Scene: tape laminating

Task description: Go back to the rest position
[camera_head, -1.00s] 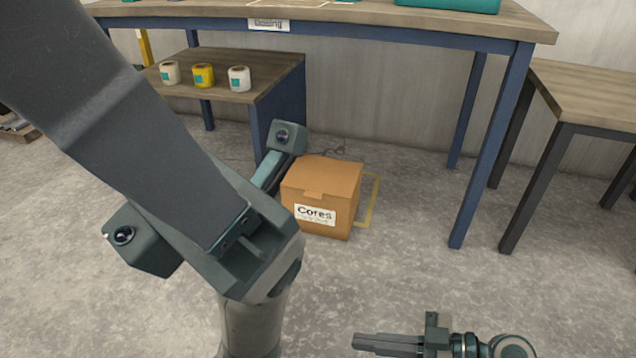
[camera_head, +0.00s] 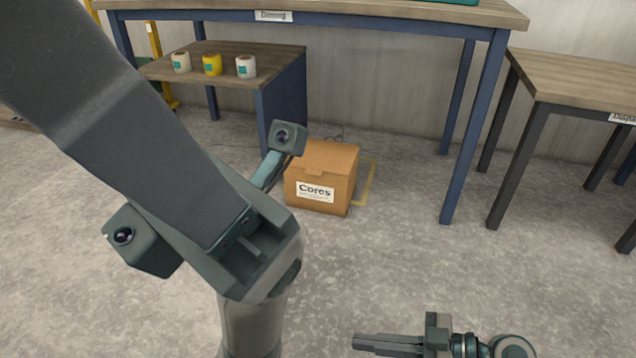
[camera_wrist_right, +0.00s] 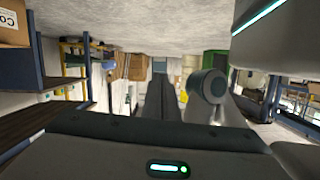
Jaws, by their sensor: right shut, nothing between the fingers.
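My right gripper (camera_head: 358,342) is at the bottom edge of the head view, low over the floor, pointing left. Its fingers are together and nothing is between them. In the right wrist view the dark fingers (camera_wrist_right: 161,98) also lie side by side, shut and empty. My left arm crosses the left half of the head view, bent at the elbow. The left gripper does not show.
A cardboard box (camera_head: 320,177) labelled "Cores" stands on the floor by a blue-legged table (camera_head: 370,12). A low shelf (camera_head: 225,72) holds three tape rolls (camera_head: 212,64). A dark-legged table (camera_head: 575,82) stands right. The floor in front is clear.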

